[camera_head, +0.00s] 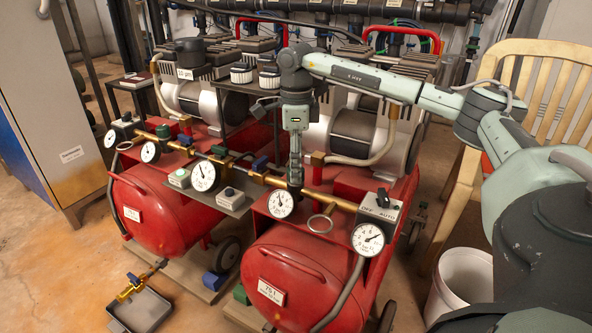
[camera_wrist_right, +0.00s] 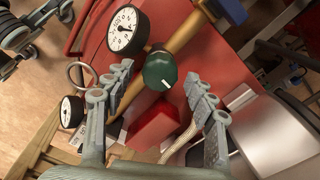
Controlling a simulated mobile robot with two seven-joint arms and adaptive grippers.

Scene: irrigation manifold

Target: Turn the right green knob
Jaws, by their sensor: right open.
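The right green knob (camera_wrist_right: 160,71) is a round dark green cap with a white mark, on the brass pipe. In the right wrist view it lies between the tips of my open right gripper (camera_wrist_right: 158,73), with a visible gap on both sides. I cannot tell whether the fingertips reach its depth. Another green knob (camera_head: 163,131) sits farther left on the pipe. My left gripper is out of view.
Pressure gauges (camera_head: 281,204) (camera_head: 369,239) flank my gripper, and a blue handle (camera_head: 260,164) is to its left. Red tanks (camera_head: 300,275) lie below. A switch box (camera_head: 378,212) is at right. Motors (camera_head: 355,133) stand behind. A wooden chair (camera_head: 545,80) is at right.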

